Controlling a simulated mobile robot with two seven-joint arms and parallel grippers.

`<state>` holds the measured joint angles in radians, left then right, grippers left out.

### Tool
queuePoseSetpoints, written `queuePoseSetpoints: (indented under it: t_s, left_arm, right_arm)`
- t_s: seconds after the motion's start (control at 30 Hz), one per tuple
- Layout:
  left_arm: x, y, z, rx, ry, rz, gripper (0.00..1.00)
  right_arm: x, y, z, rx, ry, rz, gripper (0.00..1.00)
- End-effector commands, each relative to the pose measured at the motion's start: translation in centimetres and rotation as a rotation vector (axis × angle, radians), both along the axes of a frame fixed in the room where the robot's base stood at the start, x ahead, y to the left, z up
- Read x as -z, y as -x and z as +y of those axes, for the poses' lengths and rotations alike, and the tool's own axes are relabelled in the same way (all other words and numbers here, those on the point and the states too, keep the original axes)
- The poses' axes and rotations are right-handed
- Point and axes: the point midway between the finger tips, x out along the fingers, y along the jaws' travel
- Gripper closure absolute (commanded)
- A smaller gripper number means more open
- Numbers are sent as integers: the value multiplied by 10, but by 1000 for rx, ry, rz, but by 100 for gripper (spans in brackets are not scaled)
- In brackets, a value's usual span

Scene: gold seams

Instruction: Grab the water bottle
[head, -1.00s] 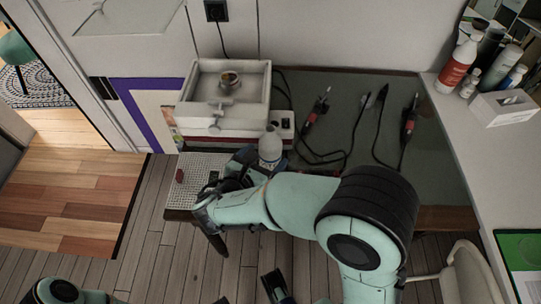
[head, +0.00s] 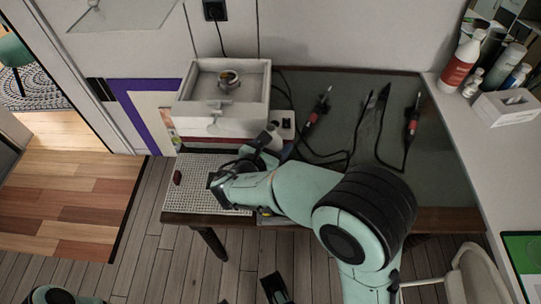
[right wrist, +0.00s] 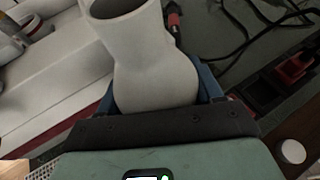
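The water bottle (right wrist: 150,65) is pale grey-white with an open round mouth, and fills the middle of the right wrist view. The blue fingers of my right gripper (right wrist: 160,100) lie close against both its sides, shut on it. The bottle's lower part is hidden behind the dark gripper body. In the head view, only its upper part (head: 273,137) shows, behind my right gripper (head: 262,150), above the desk's front left area. A dark gripper part, seemingly my left gripper (head: 275,288), shows at the bottom edge; its finger opening is unclear.
A white box-like unit (head: 187,112) stands behind the bottle. A white perforated mat (head: 200,195) lies at the desk's front left. Soldering tools (head: 318,108) and cables lie to the right. A side counter (head: 455,125) holds bottles and a tissue box (head: 507,107).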

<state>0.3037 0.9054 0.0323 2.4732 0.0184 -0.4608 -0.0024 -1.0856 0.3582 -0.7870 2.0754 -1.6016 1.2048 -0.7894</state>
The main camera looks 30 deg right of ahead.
Motion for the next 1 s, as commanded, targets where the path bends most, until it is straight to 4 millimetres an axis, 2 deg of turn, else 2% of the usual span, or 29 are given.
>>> queuePoseSetpoints:
  t_s: [0.03,0.07,0.1,0.57,0.77,1.0]
  left_arm:
    - [0,0,0,0,0,0,57]
    - [0,0,0,0,0,0,57]
    - [0,0,0,0,0,0,57]
    - [-2,2,-1,2,3,7,57]
    - [-9,8,-3,9,10,22,57]
    - [-20,17,-6,18,19,47,57]
  right_arm:
    - [0,0,0,0,0,0,58]
    - [0,0,0,0,0,0,68]
    - [0,0,0,0,0,0,73]
    - [-5,0,0,0,-1,-1,73]
    - [-17,0,0,0,-2,-3,73]
    - [-44,0,1,0,-4,-4,73]
